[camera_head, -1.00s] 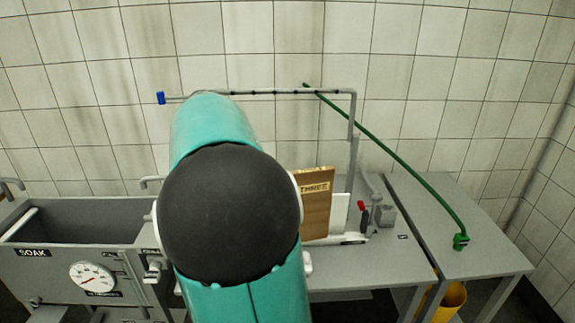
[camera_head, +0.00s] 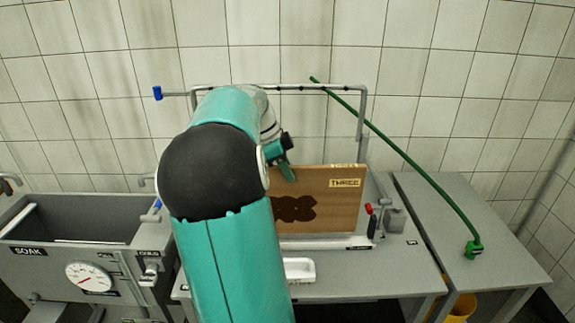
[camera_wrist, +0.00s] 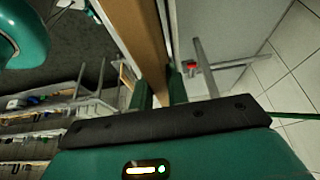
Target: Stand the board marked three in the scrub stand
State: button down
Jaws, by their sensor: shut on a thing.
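The board marked three (camera_head: 335,212) is a brown wooden board with a "THREE" label at its upper right and a dark stain low on its face. It is upright over the back of the grey bench. My gripper (camera_head: 287,172) is shut on its upper left edge. In the wrist view the board (camera_wrist: 143,35) runs up from between my two fingers (camera_wrist: 160,93). A low pale bar with a small label (camera_head: 345,243), seemingly part of the scrub stand, lies along the board's bottom edge. I cannot tell whether the board rests in it or hangs just above.
A grey soak tank (camera_head: 75,222) with a dial stands left. A grey pipe frame (camera_head: 365,115) rises behind the board. A red-topped lever (camera_head: 369,215) is close on its right. A white dish (camera_head: 299,270) sits in front. A green hose (camera_head: 410,168) crosses to the right bench.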

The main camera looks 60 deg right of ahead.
jog(key=shift+s+d+r, duration=0.15)
jog(key=shift+s+d, duration=0.1)
jog(key=shift+s, duration=0.15)
jog(key=shift+d+f, duration=0.25)
jog(key=shift+d, duration=0.35)
jog(key=shift+w, duration=0.2)
jog(key=shift+s+a+r, duration=0.1)
jog(key=shift+a+r, duration=0.05)
jog(key=shift+r, duration=0.05)
jog(key=shift+s+r, duration=0.1)
notch_tip(320, 180, up, 6)
send_over(292, 184)
jog(key=d, duration=0.2)
jog(key=shift+w+a+f, duration=0.1)
jog(key=shift+w+f, duration=0.1)
jog(key=shift+f, duration=2.8)
jog(key=shift+w+f, duration=0.2)
jog(key=shift+f, duration=2.75)
